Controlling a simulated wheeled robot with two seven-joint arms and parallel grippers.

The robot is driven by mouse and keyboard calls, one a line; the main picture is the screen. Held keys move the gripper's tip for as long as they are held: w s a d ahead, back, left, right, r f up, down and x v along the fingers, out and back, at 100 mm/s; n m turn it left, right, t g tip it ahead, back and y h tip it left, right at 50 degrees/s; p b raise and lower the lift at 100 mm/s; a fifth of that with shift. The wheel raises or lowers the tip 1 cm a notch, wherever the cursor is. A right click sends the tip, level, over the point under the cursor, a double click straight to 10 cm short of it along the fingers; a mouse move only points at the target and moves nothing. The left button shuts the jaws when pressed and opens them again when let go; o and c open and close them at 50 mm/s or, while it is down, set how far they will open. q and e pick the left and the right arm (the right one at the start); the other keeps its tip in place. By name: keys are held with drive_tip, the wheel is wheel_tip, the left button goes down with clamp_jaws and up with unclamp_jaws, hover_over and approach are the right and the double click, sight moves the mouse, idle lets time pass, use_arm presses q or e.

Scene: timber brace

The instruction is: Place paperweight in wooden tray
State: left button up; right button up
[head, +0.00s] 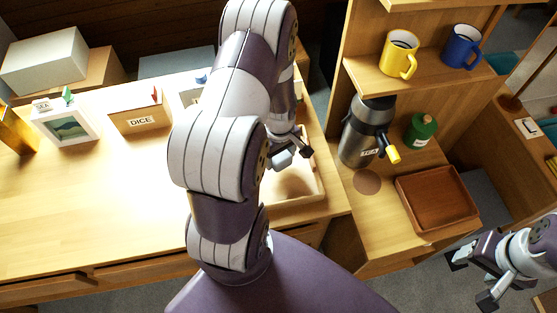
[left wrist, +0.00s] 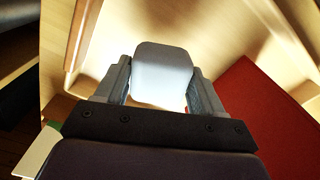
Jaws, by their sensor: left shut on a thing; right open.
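My left gripper (head: 292,154) is over a pale wooden tray (head: 318,182) at the right end of the desk; my arm hides part of that tray. In the left wrist view the left gripper (left wrist: 163,92) is shut on a smooth pale grey block with rounded corners, apparently the paperweight (left wrist: 163,70). Pale wooden surfaces show beyond it; I cannot tell whether it touches them. A brown wooden tray (head: 437,200) sits empty on the low shelf at right. My right gripper (head: 471,279) is open and empty at the lower right.
A box labelled DICE (head: 140,118) and a picture frame (head: 66,128) stand on the desk. The shelf unit holds a yellow mug (head: 397,56), a blue mug (head: 460,48), a flask (head: 362,135) and a green bottle (head: 421,129). The desk's left front is clear.

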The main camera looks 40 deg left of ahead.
sight(279, 162)
use_arm(q)
drive_tip(key=shift+f, duration=1.7)
drive_tip(key=o, duration=1.3)
